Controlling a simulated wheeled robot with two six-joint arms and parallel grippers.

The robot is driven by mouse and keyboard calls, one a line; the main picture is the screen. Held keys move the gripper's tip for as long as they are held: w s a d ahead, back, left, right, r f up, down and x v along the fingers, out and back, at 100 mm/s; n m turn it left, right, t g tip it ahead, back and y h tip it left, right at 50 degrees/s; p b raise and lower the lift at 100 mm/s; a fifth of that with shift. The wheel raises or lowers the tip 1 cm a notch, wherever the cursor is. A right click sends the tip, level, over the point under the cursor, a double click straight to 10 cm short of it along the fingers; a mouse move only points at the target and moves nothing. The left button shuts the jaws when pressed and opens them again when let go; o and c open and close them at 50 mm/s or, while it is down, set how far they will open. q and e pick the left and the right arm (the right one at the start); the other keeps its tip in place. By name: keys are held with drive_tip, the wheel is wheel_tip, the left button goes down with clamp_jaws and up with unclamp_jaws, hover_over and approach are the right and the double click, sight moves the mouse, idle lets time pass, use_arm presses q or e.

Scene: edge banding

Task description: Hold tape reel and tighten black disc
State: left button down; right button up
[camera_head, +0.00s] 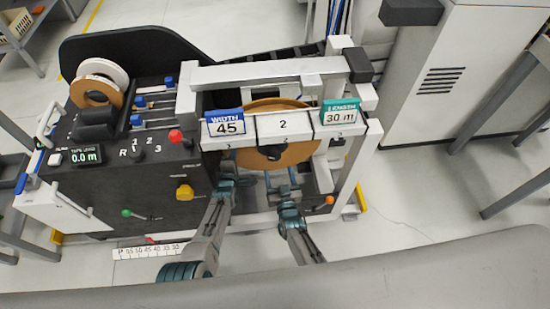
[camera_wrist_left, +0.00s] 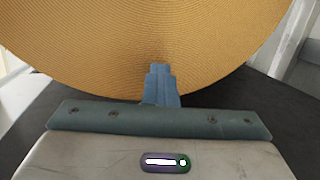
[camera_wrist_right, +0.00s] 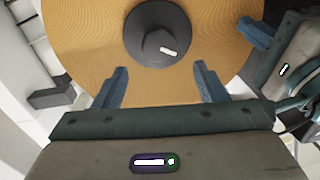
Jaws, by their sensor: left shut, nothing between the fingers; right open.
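The tape reel (camera_head: 295,153) is a large tan disc standing upright under the bar marked 2. The black disc (camera_head: 272,152) sits at its centre and shows in the right wrist view (camera_wrist_right: 157,33) with a white mark. My left gripper (camera_head: 228,183) is at the reel's lower left. In the left wrist view its shut fingers (camera_wrist_left: 161,84) are in front of the tan reel face (camera_wrist_left: 150,35), with nothing between them. My right gripper (camera_head: 282,183) is below the black disc. In the right wrist view its open fingers (camera_wrist_right: 158,85) lie apart, with the disc beyond them.
The machine has a black panel (camera_head: 150,185) with coloured knobs at left. A white frame (camera_head: 365,160) borders the reel on the right, and a bar with WIDTH 45 (camera_head: 227,123) and LENGTH 30 m (camera_head: 340,112) signs runs above. A grey cabinet (camera_head: 445,75) stands at right.

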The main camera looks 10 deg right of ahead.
sight(275, 158)
drive_tip(key=w, duration=0.7)
drive_tip(key=shift+w+a, duration=0.15)
drive_tip(key=shift+a, duration=0.1)
drive_tip(key=c, duration=1)
